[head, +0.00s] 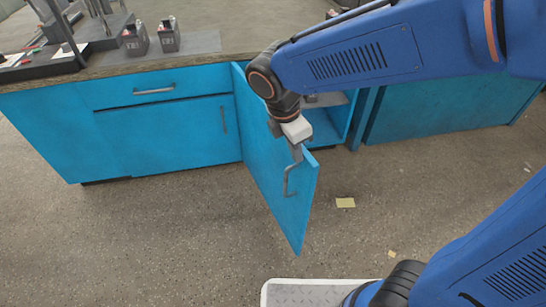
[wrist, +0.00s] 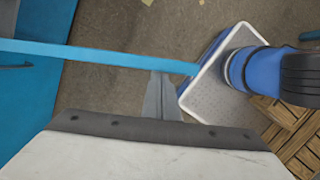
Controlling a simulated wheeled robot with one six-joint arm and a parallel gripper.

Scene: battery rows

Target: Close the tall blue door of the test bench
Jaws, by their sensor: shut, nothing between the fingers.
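The tall blue door (head: 270,160) of the test bench stands wide open, swung out from the bench front toward me. Its bar handle (head: 288,182) shows on the face turned toward me, near the free edge. My gripper (head: 296,154) points down at the upper part of the door near that free edge, just above the handle. In the wrist view the door's top edge (wrist: 100,54) runs as a blue strip across the picture. The shut, empty fingers (wrist: 161,90) are close beside it, on the handle side. I cannot tell whether they touch it.
The open compartment (head: 325,122) lies right of the door. A drawer (head: 150,88) and another shut door (head: 170,135) are to the left. Batteries (head: 135,40) stand on the bench top. My base is at the lower right. The floor (head: 150,230) left of the door is clear.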

